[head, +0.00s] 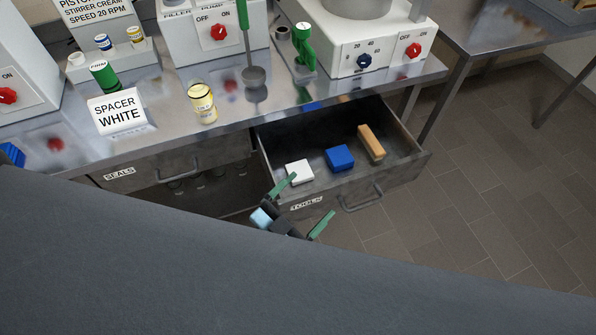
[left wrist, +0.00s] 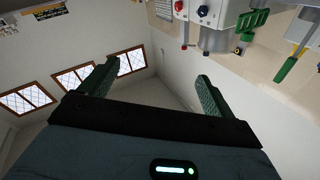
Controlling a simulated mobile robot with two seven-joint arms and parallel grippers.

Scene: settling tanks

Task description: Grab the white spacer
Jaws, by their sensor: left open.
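The white spacer (head: 299,171) is a small white block lying in the front left part of the open drawer (head: 418,161). My left gripper (head: 301,206) is open and empty, in front of the drawer by its front edge. One green finger shows just below the spacer in the picture, and I cannot tell whether it touches it. In the left wrist view my left gripper (left wrist: 158,69) has its fingers wide apart with nothing between them; the spacer does not show there. A sign (head: 118,112) on the bench reads "SPACER WHITE". My right gripper is not in view.
A blue block (head: 339,157) and an orange-tan block (head: 371,143) lie in the drawer to the right of the spacer. A drawer labelled "SEALS" (head: 172,166) is left of it. A yellow jar (head: 202,103) stands on the steel bench above. Tiled floor (head: 490,205) is clear at right.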

